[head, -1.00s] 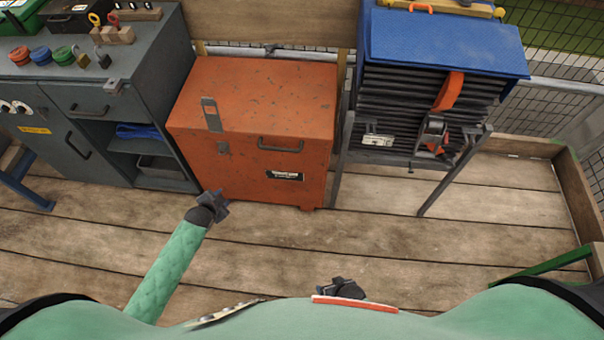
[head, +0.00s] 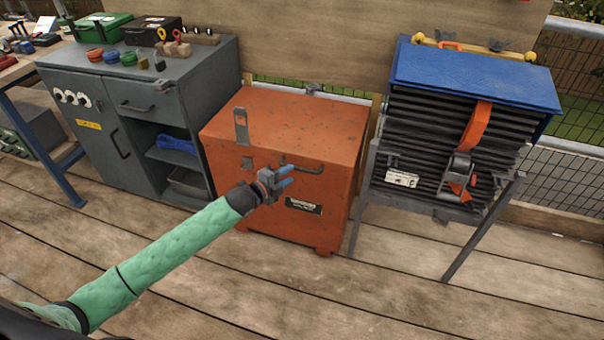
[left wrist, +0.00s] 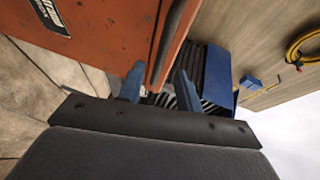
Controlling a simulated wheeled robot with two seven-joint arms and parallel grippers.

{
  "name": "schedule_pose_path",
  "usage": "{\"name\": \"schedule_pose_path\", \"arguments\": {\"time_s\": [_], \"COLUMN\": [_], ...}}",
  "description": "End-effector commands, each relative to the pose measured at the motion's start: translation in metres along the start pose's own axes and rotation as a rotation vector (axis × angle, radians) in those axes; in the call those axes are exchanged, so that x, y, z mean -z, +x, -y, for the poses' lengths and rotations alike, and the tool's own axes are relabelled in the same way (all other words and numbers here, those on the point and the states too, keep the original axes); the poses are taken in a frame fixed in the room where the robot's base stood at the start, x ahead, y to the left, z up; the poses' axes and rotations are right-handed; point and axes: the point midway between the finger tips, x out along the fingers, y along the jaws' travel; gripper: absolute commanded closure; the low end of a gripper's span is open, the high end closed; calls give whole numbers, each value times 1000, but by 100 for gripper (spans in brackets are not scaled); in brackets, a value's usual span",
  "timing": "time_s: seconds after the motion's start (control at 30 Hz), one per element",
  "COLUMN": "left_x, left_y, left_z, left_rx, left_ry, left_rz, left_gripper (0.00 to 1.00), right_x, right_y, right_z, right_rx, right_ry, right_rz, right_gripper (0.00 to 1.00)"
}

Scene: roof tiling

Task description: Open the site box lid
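The orange site box (head: 285,150) stands on the deck with its lid (head: 300,118) down. A metal hasp (head: 241,126) lies folded on the lid near its front left, and a dark bar handle (head: 302,166) is on the front face. My left gripper (head: 284,178) is in front of the box, near the handle's left end in the head view. Its two blue fingers (left wrist: 158,88) are apart and empty in the left wrist view, where the box (left wrist: 100,30) fills the upper left. Whether the fingers touch the box is unclear. My right gripper is not visible now.
A grey cabinet (head: 132,102) with locks and cases on top stands close on the left. A dark stack under a blue cover (head: 475,75), strapped on a metal stand, is close on the right. The deck (head: 400,300) in front is clear.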

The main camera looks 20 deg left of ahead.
Motion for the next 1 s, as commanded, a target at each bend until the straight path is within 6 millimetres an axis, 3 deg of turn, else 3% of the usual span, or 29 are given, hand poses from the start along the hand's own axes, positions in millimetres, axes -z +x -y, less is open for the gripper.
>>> {"name": "schedule_pose_path", "arguments": {"time_s": [0.4, 0.83, 1.0], "left_x": [0, 0, 0], "left_y": [53, 61, 61], "left_z": [0, -1, -1], "left_rx": [0, -1, -1], "left_ry": [-3, -1, -1], "left_rz": [1, 1, 1], "left_gripper": [65, 65, 98], "right_x": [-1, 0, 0], "right_y": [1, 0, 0], "right_z": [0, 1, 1], "right_rx": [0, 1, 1], "right_ry": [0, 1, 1], "right_rz": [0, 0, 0], "right_gripper": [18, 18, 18]}}
